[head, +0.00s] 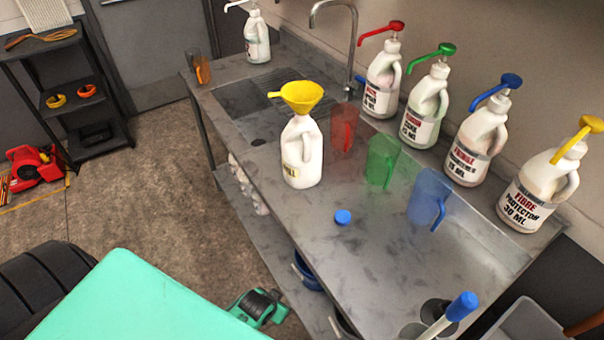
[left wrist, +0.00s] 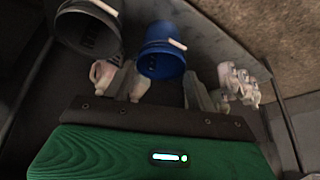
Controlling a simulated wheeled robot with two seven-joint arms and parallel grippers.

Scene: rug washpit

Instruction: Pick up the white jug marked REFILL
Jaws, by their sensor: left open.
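A white jug (head: 302,160) stands upright on the metal counter near its front edge, with a yellow funnel (head: 302,96) in its top. Its label is turned to the left and I cannot read the word on it. In the left wrist view my left gripper (left wrist: 163,88) is open, with nothing between its fingers. It is low, facing the space under the counter and away from the jug. A green and black part of mine (head: 262,306), apparently the left wrist, shows below the counter's front edge in the head view. My right gripper is not seen.
Red (head: 343,127), green (head: 381,160) and blue (head: 428,196) measuring jugs stand right of the white jug, with a blue cap (head: 342,217) nearby. Several pump bottles line the wall. A blue bucket (left wrist: 162,50), a grey bucket (left wrist: 88,27) and small white containers are under the counter.

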